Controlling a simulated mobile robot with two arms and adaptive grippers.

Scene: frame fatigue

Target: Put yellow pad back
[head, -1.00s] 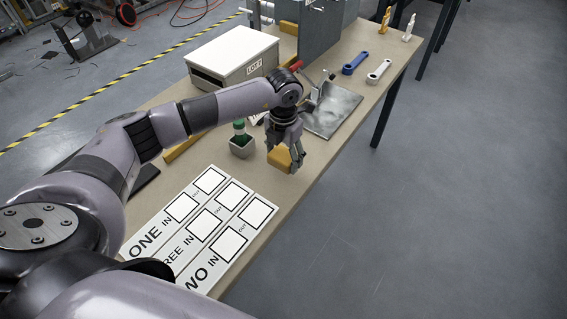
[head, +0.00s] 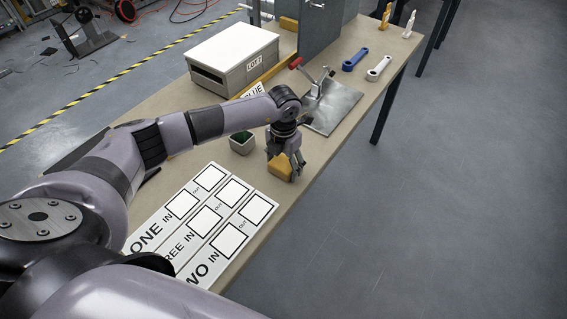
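My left gripper (head: 285,158) points down over the table, just beyond the upper right corner of the label board (head: 237,211). The yellow pad (head: 279,168), a small yellow-orange block, is between its fingers, low near the table top. The fingers look closed on it, and part of the pad is hidden by them. I cannot tell whether the pad touches the table. The board has rows ONE, THREE and TWO with IN and OUT squares, and the squares look empty. My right gripper is out of view.
The table's right edge is close.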

